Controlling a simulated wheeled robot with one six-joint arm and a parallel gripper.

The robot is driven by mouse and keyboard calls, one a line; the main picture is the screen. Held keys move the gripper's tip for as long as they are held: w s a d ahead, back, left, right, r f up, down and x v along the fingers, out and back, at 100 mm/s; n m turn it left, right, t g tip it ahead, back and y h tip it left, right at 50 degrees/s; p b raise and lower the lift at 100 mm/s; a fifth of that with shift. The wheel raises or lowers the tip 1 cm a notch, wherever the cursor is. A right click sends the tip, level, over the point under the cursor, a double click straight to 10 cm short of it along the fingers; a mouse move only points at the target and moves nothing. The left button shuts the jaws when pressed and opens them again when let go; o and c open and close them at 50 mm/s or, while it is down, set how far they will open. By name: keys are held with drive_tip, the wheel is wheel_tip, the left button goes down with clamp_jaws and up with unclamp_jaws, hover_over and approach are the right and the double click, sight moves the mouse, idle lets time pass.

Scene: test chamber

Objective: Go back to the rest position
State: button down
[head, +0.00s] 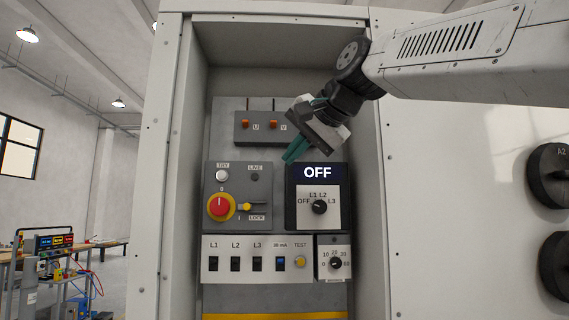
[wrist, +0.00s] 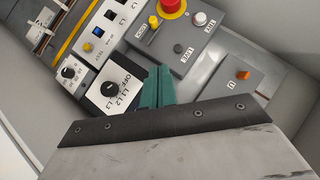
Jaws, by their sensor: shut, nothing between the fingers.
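My gripper (head: 291,157) has green fingers, shut and empty, and hangs in the open cabinet (head: 174,160) in front of the control panel. In the head view its tips are just above and left of the black selector module (head: 319,222), whose display reads OFF. The fingers also show in the wrist view (wrist: 157,85), between the selector knob (wrist: 110,89) and the grey emergency-stop box. I cannot tell whether the tips touch the panel. My arm reaches in from the upper right.
The red emergency-stop button (head: 220,206) and yellow lock lever (head: 246,207) are left of the selector. A switch row (head: 257,262) and timer dial (head: 335,264) sit below, and orange U and V parts (head: 245,124) above. The cabinet's side walls flank the arm. Black round knobs (head: 551,176) stand out at right.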

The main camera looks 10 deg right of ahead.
idle(0.6)
drive_tip(key=s+d+f+n+g+h, duration=0.1)
drive_tip(key=s+d+f+n+g, duration=0.15)
drive_tip(key=f, duration=0.75)
drive_tip(key=s+d+f+n+g+h, duration=0.1)
drive_tip(key=s+d+f+g+h, duration=0.15)
drive_tip(key=f, duration=0.75)
drive_tip(key=s+d+f+n+g+h, duration=0.1)
drive_tip(key=s+d+f, duration=0.4)
drive_tip(key=s+f, duration=0.7)
drive_tip(key=s+d+f+g+h, duration=0.1)
drive_tip(key=s+d+f+g, duration=0.2)
drive_tip(key=s+f, duration=0.9)
wheel_tip(320, 180, down, 2)
drive_tip(key=shift+d+f+n, duration=0.1)
drive_tip(key=shift+d+n, duration=0.25)
drive_tip(key=shift+d, duration=0.75)
